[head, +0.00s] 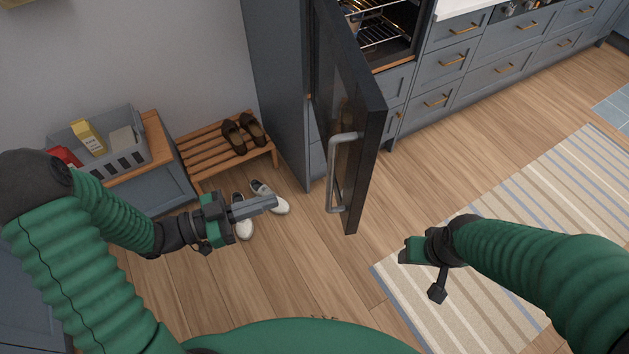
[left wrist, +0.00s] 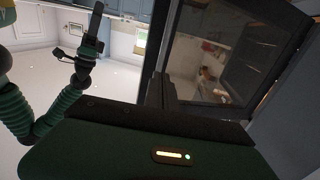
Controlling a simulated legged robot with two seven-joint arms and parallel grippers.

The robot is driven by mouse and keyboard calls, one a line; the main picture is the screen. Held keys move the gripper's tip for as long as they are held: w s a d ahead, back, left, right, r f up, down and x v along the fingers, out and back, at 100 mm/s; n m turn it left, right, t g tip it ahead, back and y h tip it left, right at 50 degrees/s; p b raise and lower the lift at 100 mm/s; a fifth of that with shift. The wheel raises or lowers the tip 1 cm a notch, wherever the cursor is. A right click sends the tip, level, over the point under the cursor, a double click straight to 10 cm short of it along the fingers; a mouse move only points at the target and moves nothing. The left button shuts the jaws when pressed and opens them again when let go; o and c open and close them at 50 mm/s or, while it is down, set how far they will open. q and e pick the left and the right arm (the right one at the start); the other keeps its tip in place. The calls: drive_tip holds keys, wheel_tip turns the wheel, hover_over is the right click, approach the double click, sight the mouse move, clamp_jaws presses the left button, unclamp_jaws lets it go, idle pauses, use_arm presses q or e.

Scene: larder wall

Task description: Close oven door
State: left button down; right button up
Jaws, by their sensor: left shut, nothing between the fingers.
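The black oven door (head: 369,105) stands wide open, swung out from the tall cabinet toward me. The door's dark glass also fills much of the left wrist view (left wrist: 215,65). My left gripper (head: 262,204) is shut and empty, to the left of the door and apart from it. My right gripper (head: 406,250) is to the right of the door, below the handle in the picture; its fingers are mostly hidden.
A wooden shoe rack (head: 205,150) with brown shoes stands at the left, white sneakers (head: 270,197) on the floor before it. A grey basket (head: 128,152) sits on a low cabinet. A striped rug (head: 540,215) lies right; wooden floor between is clear.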

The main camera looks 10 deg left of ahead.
use_arm(q)
drive_tip(key=x, duration=1.1)
drive_tip(key=shift+w+d, duration=0.2)
drive_tip(key=shift+d, duration=0.05)
drive_tip(key=shift+w+f, duration=0.1)
drive_tip(key=shift+w, duration=0.05)
